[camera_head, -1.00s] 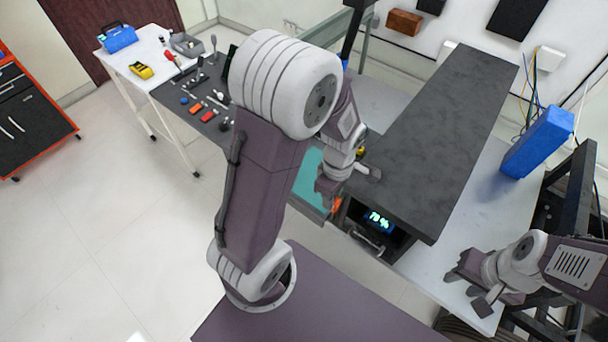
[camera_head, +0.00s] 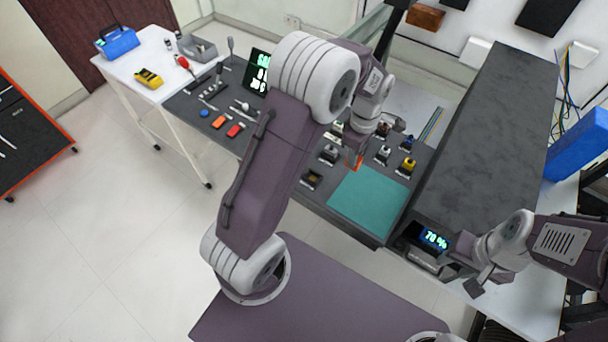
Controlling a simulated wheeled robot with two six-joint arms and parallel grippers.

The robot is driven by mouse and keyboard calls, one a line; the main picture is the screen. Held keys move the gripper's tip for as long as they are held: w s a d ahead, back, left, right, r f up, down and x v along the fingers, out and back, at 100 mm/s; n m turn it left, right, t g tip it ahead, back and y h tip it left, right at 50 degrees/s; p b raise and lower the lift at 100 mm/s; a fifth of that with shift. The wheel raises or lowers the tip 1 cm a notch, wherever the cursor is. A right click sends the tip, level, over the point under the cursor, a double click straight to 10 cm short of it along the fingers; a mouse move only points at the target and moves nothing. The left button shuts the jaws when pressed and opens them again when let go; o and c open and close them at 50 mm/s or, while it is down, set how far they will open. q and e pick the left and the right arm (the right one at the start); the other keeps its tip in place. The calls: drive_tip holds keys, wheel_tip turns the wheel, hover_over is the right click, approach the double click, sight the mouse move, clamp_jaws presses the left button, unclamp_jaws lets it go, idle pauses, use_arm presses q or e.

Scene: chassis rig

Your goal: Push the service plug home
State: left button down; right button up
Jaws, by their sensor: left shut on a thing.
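My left gripper (camera_head: 357,143) is shut on an orange piece, which I take to be the service plug (camera_head: 352,161). It holds this piece near the far-left corner of the teal mat (camera_head: 368,200); I cannot tell its height above the bench. The long dark grey chassis (camera_head: 492,130) lies to the right, with a lit display reading 78 % (camera_head: 434,238) on its near end. The plug's socket cannot be made out. My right gripper (camera_head: 468,267) is open beside the chassis's near end, with its fingers apart and nothing seen between them.
Several small connectors stand on the dark bench around the mat, including a yellow-topped one (camera_head: 405,167). Orange and red pieces (camera_head: 235,130) lie further left. A blue block (camera_head: 580,145) stands right of the chassis. The teal mat is mostly bare.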

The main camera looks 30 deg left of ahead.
use_arm(q)
drive_tip(key=shift+d, duration=0.2)
drive_tip(key=s+a+f, duration=0.1)
drive_tip(key=a+f, duration=0.1)
drive_tip(key=a, duration=0.1)
drive_tip(key=s+a+f, duration=0.1)
drive_tip(key=a+f, duration=0.1)
drive_tip(key=a, duration=0.2)
drive_tip(key=s+a+f+p, duration=0.1)
drive_tip(key=a+f, duration=0.1)
drive_tip(key=a, duration=0.2)
drive_tip(key=shift+s+f, duration=0.25)
drive_tip(key=shift+f, duration=0.1)
drive_tip(key=shift+a+f, duration=0.1)
drive_tip(key=shift+a, duration=0.1)
wheel_tip(320, 180, down, 4)
drive_tip(key=shift+r, duration=0.1)
use_arm(e)
drive_tip(key=shift+r, duration=0.6)
use_arm(q)
drive_tip(key=shift+f, duration=0.3)
use_arm(e)
drive_tip(key=shift+f, duration=0.1)
use_arm(q)
drive_tip(key=c, duration=1.2)
unclamp_jaws()
